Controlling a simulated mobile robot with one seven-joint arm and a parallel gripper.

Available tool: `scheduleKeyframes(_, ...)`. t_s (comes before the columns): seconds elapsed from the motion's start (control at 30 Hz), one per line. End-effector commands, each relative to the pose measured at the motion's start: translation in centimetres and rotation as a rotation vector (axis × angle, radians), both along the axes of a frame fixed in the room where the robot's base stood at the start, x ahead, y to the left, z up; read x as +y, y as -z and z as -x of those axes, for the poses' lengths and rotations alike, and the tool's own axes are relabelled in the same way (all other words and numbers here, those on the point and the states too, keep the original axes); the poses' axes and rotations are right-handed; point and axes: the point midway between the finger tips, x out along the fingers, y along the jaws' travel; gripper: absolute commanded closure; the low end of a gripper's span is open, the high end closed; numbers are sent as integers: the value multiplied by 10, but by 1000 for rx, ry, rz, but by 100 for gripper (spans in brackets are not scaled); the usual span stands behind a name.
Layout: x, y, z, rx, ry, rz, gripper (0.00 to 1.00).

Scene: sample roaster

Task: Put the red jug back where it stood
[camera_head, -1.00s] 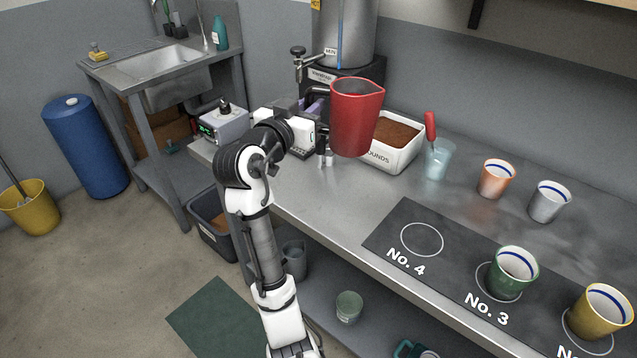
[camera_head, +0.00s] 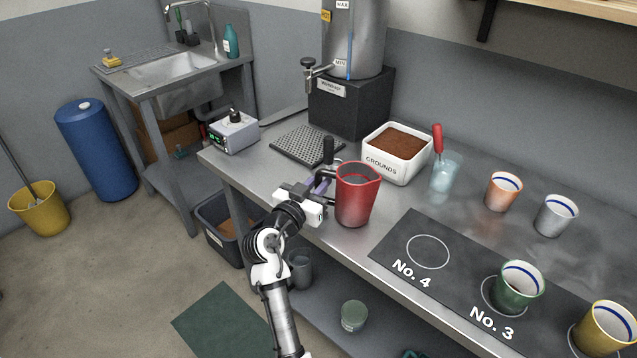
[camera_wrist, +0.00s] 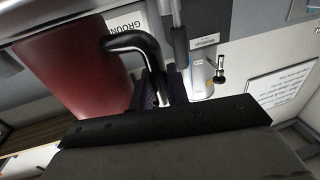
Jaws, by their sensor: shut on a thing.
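The red jug (camera_head: 357,198) is upright at the front edge of the steel counter, left of the mat's No. 4 ring. My gripper (camera_head: 322,190) is shut on its handle from the left. I cannot tell whether the jug's base touches the counter or hangs just above it. In the wrist view the jug's red side (camera_wrist: 75,70) fills the upper left, and its dark handle (camera_wrist: 135,42) runs down between my fingers (camera_wrist: 160,88). The fingertips are partly hidden by the gripper body.
A black drip grate (camera_head: 300,146) lies below the urn's tap (camera_head: 318,70). A black-handled upright item (camera_head: 328,150) stands close behind the gripper. The white grounds bin (camera_head: 398,165), a glass with a red-handled tool (camera_head: 445,175) and several cups stand to the right. The No. 4 ring (camera_head: 428,252) is empty.

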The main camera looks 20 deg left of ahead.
Motion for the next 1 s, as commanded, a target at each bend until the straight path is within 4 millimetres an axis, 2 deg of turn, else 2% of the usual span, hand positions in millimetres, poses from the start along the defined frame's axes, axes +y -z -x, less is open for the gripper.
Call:
scheduleKeyframes(0.4,0,4,0,-5,0,-1,100)
scheduleKeyframes(0.43,0,5,0,-1,0,-1,82)
scheduleKeyframes(0.6,0,4,0,-1,0,-1,62)
scheduleKeyframes(1.0,1,2,4,-1,-2,-1,62)
